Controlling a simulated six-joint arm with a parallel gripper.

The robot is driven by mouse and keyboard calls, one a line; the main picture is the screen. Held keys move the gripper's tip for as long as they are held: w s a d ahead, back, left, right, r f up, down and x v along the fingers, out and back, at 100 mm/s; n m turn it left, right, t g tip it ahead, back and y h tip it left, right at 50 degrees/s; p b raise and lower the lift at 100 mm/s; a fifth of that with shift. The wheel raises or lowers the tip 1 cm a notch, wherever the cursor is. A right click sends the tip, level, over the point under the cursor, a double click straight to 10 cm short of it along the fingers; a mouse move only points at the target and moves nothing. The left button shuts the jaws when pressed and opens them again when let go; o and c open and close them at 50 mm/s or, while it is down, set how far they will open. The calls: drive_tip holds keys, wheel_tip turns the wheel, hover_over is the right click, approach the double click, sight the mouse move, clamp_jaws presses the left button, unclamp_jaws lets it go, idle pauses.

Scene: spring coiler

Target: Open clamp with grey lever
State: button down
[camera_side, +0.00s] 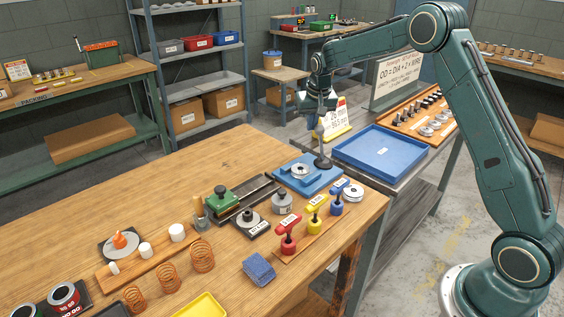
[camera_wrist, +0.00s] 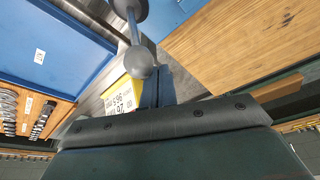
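The clamp's blue base plate (camera_side: 283,178) lies at the back right corner of the wooden table, with a pale round piece (camera_side: 299,171) on it. The grey lever (camera_side: 323,162) stands on the right part of this plate, roughly upright. In the wrist view the lever shows as a grey rod with a round ball knob (camera_wrist: 139,62). My gripper (camera_side: 320,108) points down over the lever's upper end. Its dark fingers (camera_wrist: 164,88) are close beside the knob in the wrist view. I cannot tell whether they touch it or how far apart they are.
A blue tray (camera_side: 380,152) lies on the grey bench just right of the plate. A yellow-edged sign (camera_side: 335,119) stands behind my gripper. Red (camera_side: 288,232), yellow (camera_side: 315,212) and blue (camera_side: 337,195) handled tools stand in front of the plate.

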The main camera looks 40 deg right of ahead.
sight(321, 127)
drive_tip(key=shift+s+a+f, duration=0.1)
drive_tip(key=shift+s+f, duration=0.15)
drive_tip(key=shift+f, duration=0.05)
drive_tip(key=shift+s+r, duration=0.1)
drive_tip(key=shift+s, duration=1.3)
drive_tip(key=shift+r, duration=0.25)
drive_tip(key=shift+s, duration=0.15)
drive_tip(key=shift+s+r, duration=0.15)
drive_tip(key=shift+s, duration=0.45)
